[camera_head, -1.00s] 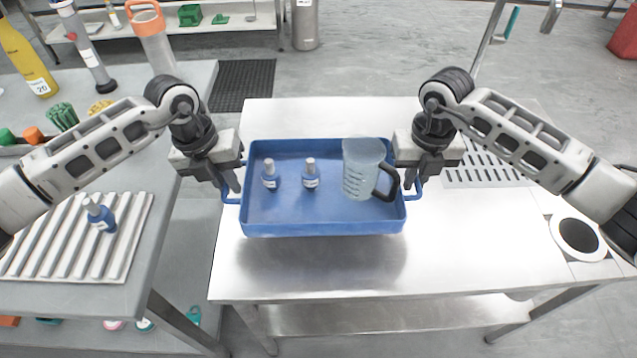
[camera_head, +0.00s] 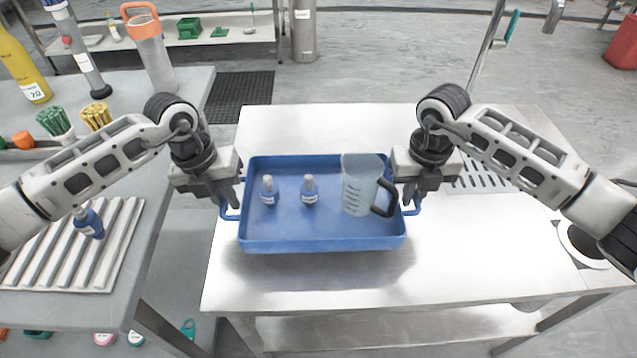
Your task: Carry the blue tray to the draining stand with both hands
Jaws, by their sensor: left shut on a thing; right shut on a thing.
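The blue tray (camera_head: 320,242) is over the left part of the steel table, held by a handle at each short side. On it stand two small blue bottles (camera_head: 268,192) and (camera_head: 309,191) with grey caps, and a clear measuring jug (camera_head: 357,185) with a black handle at the right. My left gripper (camera_head: 229,207) is shut on the tray's left handle. My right gripper (camera_head: 408,204) is shut on its right handle. The tray looks level; whether it touches the table is hard to tell. The draining stand may be the slotted panel (camera_head: 484,176), partly hidden behind my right arm.
The steel table (camera_head: 330,285) has bare surface in front and right of the tray. A round black-and-white fitting (camera_head: 580,243) is at its right end. The left grey bench (camera_head: 150,215) holds a ribbed rack (camera_head: 112,240) with a blue bottle (camera_head: 88,222).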

